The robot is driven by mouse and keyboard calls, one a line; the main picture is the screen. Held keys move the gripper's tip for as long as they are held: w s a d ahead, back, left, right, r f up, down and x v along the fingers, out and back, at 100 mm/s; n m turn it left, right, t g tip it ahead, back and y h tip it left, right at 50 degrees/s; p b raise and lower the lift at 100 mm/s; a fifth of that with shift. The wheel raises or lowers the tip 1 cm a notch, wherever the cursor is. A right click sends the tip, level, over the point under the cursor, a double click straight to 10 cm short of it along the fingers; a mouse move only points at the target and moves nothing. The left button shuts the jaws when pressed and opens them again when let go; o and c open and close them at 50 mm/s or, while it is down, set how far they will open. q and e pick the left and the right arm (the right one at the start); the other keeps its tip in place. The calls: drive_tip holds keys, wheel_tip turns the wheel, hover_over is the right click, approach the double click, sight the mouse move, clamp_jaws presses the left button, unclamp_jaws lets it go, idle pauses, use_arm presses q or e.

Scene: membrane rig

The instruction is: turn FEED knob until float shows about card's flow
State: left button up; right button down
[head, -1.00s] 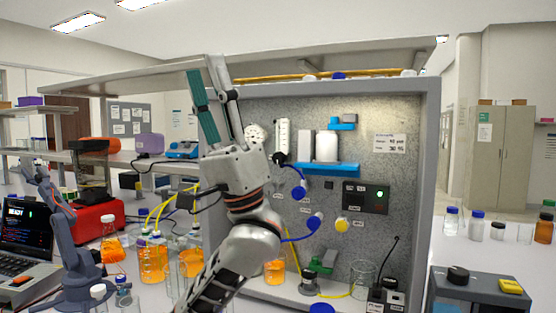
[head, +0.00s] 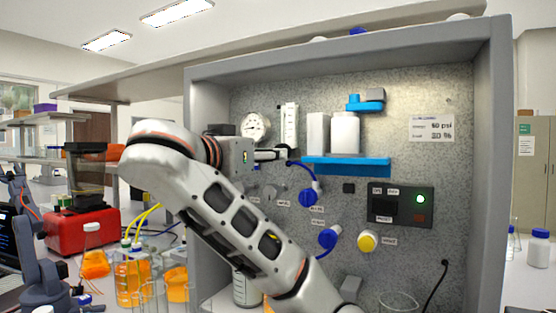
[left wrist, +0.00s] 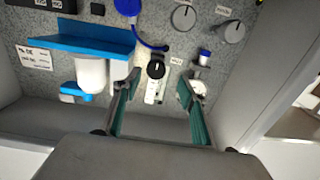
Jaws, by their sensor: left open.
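The flow meter (head: 290,126) is a clear upright tube on the speckled panel. Its float is too small to read. A black round knob (left wrist: 156,69) sits at the flow meter's end in the left wrist view, where the panel appears upside down; I take it as FEED, though its label is unreadable. My left gripper (left wrist: 160,82) is open, its two teal-lined fingers on either side of the knob with gaps visible. In the head view the left gripper (head: 278,154) points right, just under the flow meter, hiding the knob. The white card (head: 431,128) has two values, not surely readable.
A pressure gauge (head: 255,127) is left of the flow meter. A blue shelf (head: 346,165) with white containers stands close on the right. A blue tube (head: 304,170) and blue knob (head: 308,196) lie below. My forearm covers the panel's lower left.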

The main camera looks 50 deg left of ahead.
use_arm(q)
drive_tip(key=b+x, duration=0.1)
drive_tip(key=x, duration=0.1)
drive_tip(key=b+x, duration=0.2)
drive_tip(key=x, duration=0.1)
drive_tip(key=b+x, duration=0.1)
drive_tip(key=x, duration=0.1)
drive_tip(key=shift+w+d+r+b, duration=0.15)
drive_tip(key=shift+w+d+b, duration=0.1)
drive_tip(key=shift+w+b, duration=0.15)
drive_tip(key=shift+r, duration=0.1)
drive_tip(key=c, duration=1.1)
